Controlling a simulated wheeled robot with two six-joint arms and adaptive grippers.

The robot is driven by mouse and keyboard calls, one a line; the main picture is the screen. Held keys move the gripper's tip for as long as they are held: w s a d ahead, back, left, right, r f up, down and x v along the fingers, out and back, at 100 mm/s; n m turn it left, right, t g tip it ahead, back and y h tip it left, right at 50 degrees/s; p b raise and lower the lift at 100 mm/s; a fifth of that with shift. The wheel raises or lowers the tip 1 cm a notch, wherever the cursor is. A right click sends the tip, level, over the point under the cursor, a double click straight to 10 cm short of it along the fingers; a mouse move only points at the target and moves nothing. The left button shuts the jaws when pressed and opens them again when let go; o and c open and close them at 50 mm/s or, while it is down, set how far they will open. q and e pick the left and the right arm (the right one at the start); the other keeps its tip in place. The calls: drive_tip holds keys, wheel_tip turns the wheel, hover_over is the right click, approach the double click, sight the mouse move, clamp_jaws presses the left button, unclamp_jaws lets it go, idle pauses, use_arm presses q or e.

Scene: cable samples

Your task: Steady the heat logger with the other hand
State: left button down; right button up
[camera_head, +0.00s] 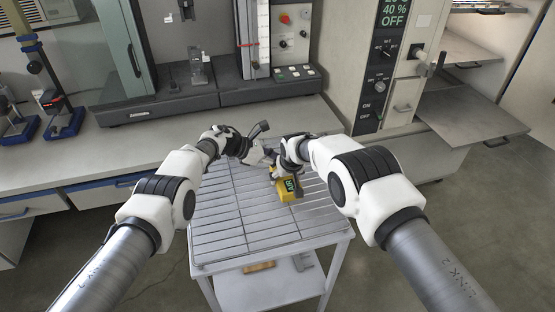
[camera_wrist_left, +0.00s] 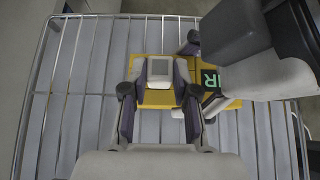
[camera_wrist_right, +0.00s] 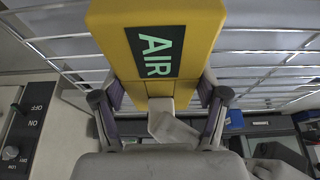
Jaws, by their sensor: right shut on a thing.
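The heat logger, seemingly the yellow device with a green AIR label (camera_head: 288,189), is over the wire rack table. In the right wrist view its yellow body (camera_wrist_right: 170,22) runs between the fingers of my right gripper (camera_wrist_right: 160,97), which is shut on it. In the head view my right gripper (camera_head: 288,166) partly hides the logger, close beside my left gripper (camera_head: 258,153).
The wire rack table (camera_head: 225,215) is mostly bare, with a lower shelf (camera_head: 270,287) beneath. Behind it stand a bench with a test machine (camera_head: 160,102) and an oven cabinet (camera_head: 378,80) with an open shelf (camera_head: 470,120). Blue-based stands (camera_head: 65,124) are at left.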

use_arm(q)
drive_tip(key=c, duration=1.5)
unclamp_jaws()
clamp_jaws()
drive_tip(key=shift+r, duration=0.65)
